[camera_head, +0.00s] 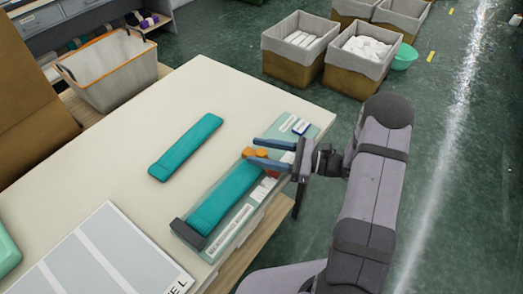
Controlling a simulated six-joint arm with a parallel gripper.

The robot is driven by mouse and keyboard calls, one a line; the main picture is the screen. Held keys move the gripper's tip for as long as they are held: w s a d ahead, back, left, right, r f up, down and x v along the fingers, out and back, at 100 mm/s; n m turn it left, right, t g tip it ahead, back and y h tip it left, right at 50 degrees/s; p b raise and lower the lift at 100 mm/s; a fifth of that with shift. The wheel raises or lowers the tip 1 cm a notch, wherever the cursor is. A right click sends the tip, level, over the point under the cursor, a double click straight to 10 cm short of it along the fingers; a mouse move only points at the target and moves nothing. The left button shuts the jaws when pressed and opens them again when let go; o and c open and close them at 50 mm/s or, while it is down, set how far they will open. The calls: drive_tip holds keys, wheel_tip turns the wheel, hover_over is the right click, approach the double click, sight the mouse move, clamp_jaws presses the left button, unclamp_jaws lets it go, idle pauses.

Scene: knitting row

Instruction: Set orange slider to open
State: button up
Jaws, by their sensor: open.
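The orange slider (249,152) is at the far end of a teal knitted strip (222,196) that lies along a flat pale-green device (209,252) on the table's right edge. My gripper (251,151) reaches in from the right, with two blue-grey fingers apart. The slider shows between the fingers, near their tips. I cannot tell whether either finger touches it. A dark grey block (188,233) sits at the device's near end. White labels lie beyond the slider and along the device's right side. Their text is too small to read.
A second teal strip (186,147) lies loose on the cream table (130,170). A grey-striped board (92,262) lies at the near left. Lined boxes (292,72) stand on the floor beyond. The table's middle is clear.

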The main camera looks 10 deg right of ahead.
clamp_jaws()
drive_tip(key=w+d+b, duration=0.3)
drive_tip(key=w+d, duration=0.4)
drive_tip(key=shift+f+b, duration=0.1)
drive_tip(key=shift+b, duration=0.3)
drive_tip(key=shift+w+d+r, duration=0.2)
unclamp_jaws()
drive_tip(key=shift+f, duration=0.1)
